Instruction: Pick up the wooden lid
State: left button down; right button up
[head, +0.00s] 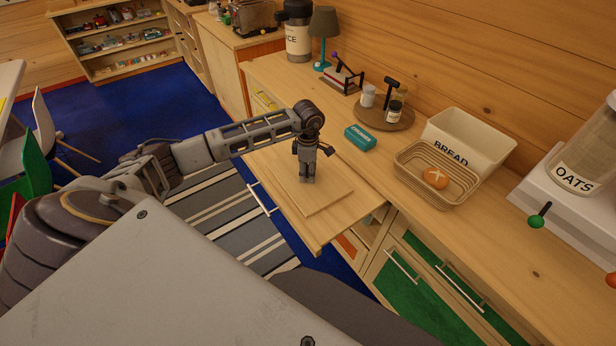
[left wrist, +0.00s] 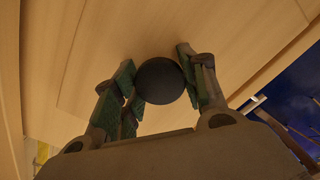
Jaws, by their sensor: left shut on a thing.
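The wooden lid (head: 334,191) is a flat, pale square board over a pull-out wooden surface (head: 340,222) in front of the counter. My left gripper (head: 307,178) points down at the middle of the lid. In the left wrist view, the gripper's green-padded fingers (left wrist: 157,82) are shut on the lid's dark round knob (left wrist: 160,81), one finger on each side. The lid's pale face (left wrist: 130,35) spreads out behind the knob. In the head view the fingers hide the knob. I cannot tell whether the lid touches the surface below. My right gripper is not in view.
On the counter stand a teal box (head: 360,138), a round tray (head: 384,122) with jars, a basket (head: 420,192) with a bread roll, and a cream bread bin (head: 490,148). A metal handle (head: 260,199) lies left of the lid.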

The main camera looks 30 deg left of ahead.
pick_arm(q)
jog(key=shift+r, duration=0.1)
jog(key=shift+r+b, duration=0.55)
jog(key=shift+r, duration=4.4)
jog(key=shift+w, duration=0.1)
